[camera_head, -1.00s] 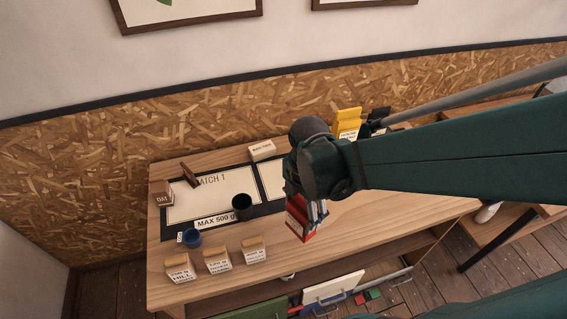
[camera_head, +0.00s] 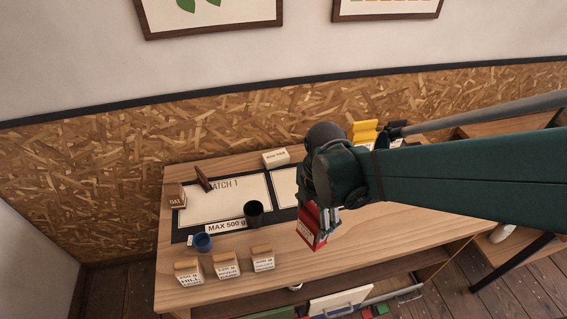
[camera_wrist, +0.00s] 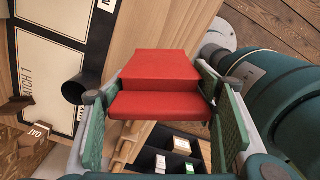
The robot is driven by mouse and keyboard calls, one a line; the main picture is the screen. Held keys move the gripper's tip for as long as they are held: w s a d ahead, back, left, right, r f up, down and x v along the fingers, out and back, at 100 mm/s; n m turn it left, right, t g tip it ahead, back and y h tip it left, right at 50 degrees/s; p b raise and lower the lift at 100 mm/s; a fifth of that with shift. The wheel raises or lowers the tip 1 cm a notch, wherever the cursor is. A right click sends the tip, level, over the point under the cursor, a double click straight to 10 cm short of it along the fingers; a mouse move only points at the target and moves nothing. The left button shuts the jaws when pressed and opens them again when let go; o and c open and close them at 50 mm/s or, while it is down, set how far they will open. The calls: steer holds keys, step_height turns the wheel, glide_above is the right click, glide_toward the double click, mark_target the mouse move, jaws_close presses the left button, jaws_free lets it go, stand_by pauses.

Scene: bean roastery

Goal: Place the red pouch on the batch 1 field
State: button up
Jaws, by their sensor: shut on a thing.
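My gripper (camera_wrist: 162,120) is shut on the red pouch (camera_wrist: 158,72), which fills the space between its green finger pads in the wrist view. In the head view the red pouch (camera_head: 312,228) hangs below my wrist, over the table's front part and right of the batch 1 field. The batch 1 field (camera_head: 228,203) is a pale rectangle with a dark border at the table's left. It also shows in the wrist view (camera_wrist: 46,66), lettered BATCH 1. A second pale field (camera_head: 284,186) to its right is partly hidden by my arm.
A dark cup (camera_head: 254,214) and a "MAX 500 g" sign (camera_head: 226,225) stand at the batch 1 field's front edge. A brown box (camera_head: 176,195) and a dark upright piece (camera_head: 203,178) are at its left. A blue cup (camera_head: 202,242) and several labelled pouches (camera_head: 227,265) stand in front.

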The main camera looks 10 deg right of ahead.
steer(key=shift+w+a+r, duration=0.15)
steer(key=shift+w, duration=0.25)
steer(key=shift+w+a+r, duration=0.1)
steer(key=shift+w, duration=0.25)
steer(key=w+a+m+p, duration=0.1)
steer(key=w+a+p, duration=0.1)
steer(key=w+a, duration=0.3)
steer(key=w+a+m+p, duration=0.2)
steer(key=w+a, duration=0.3)
steer(key=w, duration=0.9)
steer(key=w+a+m+p, duration=0.1)
steer(key=w+a+p, duration=0.2)
steer(key=w+a, duration=0.3)
steer(key=shift+w, duration=2.25)
steer(key=shift+f, duration=0.2)
steer(key=shift+f+p, duration=0.55)
steer(key=shift+f, duration=2.3)
steer(key=shift+f, duration=2.05)
